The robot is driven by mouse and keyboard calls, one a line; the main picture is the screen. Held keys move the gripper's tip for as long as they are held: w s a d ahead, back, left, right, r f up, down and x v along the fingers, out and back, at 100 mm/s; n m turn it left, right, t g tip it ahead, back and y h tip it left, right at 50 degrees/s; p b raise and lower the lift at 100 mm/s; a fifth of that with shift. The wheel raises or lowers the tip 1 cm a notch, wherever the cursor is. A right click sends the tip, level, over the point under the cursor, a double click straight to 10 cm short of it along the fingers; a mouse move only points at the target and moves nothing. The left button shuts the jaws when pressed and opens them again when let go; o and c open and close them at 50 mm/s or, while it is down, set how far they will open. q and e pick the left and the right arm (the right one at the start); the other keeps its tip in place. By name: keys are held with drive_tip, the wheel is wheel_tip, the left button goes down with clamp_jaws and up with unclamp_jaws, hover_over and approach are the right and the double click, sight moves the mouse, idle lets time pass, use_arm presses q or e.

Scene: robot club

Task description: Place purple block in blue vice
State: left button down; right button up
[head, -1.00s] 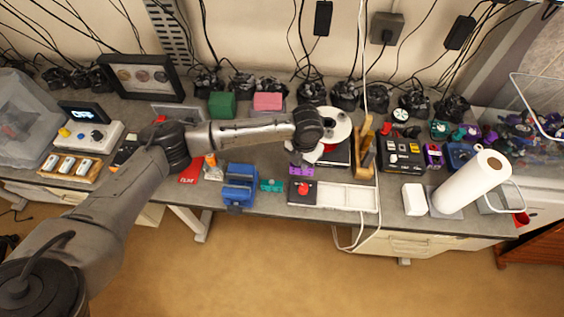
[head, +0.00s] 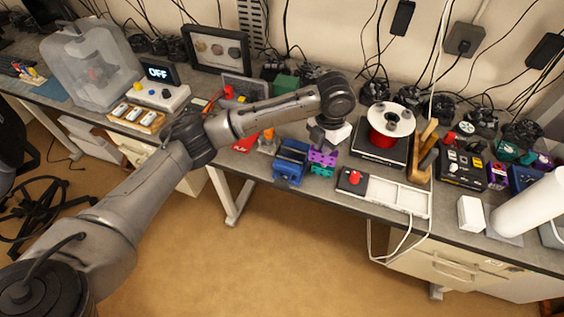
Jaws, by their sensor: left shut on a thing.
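The purple block (head: 322,157) is held under my left gripper (head: 324,143), whose fingers are shut on it and partly hidden behind the wrist. The blue vice (head: 290,163) stands at the front edge of the workbench, just left of the purple block. The block appears beside the vice, not between its jaws. A teal part (head: 321,171) shows just below the block; whether they touch I cannot tell. My right gripper is not in view.
Right of the block are a black panel with a red button (head: 355,177), a white tray (head: 412,201) and a red spool (head: 388,135). An orange-and-white bottle (head: 267,142) and a red sheet (head: 245,141) lie left of the vice. A green block (head: 285,83) is behind my arm.

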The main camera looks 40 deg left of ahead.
use_arm(q)
drive_tip(key=shift+a+f+p, duration=0.4)
drive_tip(key=shift+a+f, duration=2.1)
drive_tip(key=shift+a, duration=0.25)
drive_tip(key=shift+a+f+p, duration=0.4)
drive_tip(key=shift+a+f, duration=2.1)
drive_tip(key=shift+a, duration=0.25)
drive_tip(key=shift+f, duration=0.2)
drive_tip(key=shift+f, duration=0.15)
drive_tip(key=c, duration=1.1)
unclamp_jaws()
